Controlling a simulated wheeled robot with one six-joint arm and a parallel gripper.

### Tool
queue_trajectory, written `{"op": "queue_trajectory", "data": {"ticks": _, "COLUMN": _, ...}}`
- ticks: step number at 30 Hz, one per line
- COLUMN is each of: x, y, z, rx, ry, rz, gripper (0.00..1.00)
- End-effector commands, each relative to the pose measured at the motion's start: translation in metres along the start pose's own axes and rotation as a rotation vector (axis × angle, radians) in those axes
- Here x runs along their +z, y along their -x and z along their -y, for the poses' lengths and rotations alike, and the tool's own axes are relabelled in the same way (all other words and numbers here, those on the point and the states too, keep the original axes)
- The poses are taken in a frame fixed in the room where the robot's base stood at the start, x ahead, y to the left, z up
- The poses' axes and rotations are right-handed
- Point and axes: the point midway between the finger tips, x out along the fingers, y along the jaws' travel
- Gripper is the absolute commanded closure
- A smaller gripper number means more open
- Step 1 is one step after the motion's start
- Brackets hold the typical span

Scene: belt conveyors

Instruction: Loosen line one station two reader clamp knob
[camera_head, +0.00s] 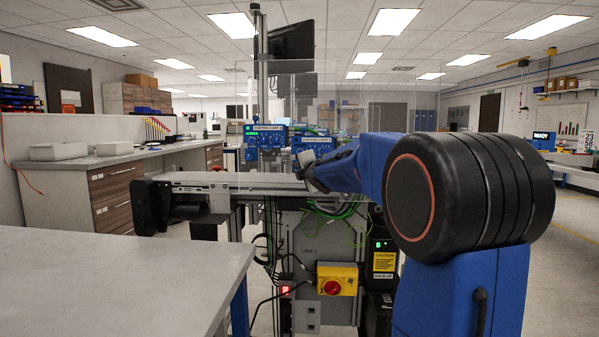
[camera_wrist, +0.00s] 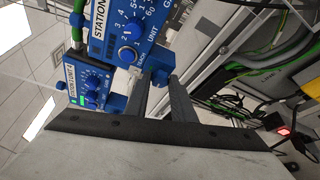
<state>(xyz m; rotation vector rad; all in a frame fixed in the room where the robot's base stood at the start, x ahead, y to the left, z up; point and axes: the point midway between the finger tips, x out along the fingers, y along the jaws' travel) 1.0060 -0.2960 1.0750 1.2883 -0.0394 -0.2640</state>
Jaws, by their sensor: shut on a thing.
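The station 2 reader (camera_wrist: 130,35) is a blue box with a dial, large at the top of the wrist view. In the head view its panel (camera_head: 318,140) stands behind the conveyor. A small blue clamp knob (camera_wrist: 160,77) shows at its lower edge, partly hidden between my fingers. My gripper (camera_wrist: 158,82) is shut on this knob, one grey finger on each side. In the head view my gripper (camera_head: 303,165) is small and partly covered by my blue arm, and the knob cannot be made out there.
The station 1 unit (camera_wrist: 88,88) sits close by, with another blue knob (camera_wrist: 115,103) near my fingers. The conveyor (camera_head: 235,181) runs below the readers. Cables (camera_wrist: 255,75) hang beside it. A yellow box with a red button (camera_head: 337,280) and a grey worktop (camera_head: 110,280) stand nearer.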

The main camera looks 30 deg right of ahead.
Motion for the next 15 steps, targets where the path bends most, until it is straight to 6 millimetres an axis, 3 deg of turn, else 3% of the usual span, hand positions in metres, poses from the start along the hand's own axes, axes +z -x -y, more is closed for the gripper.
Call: {"op": "queue_trajectory", "data": {"ticks": 15, "x": -0.0004, "y": 0.0003, "z": -0.0040, "rx": -0.037, "ry": 0.102, "rz": -0.001, "gripper": 1.00}}
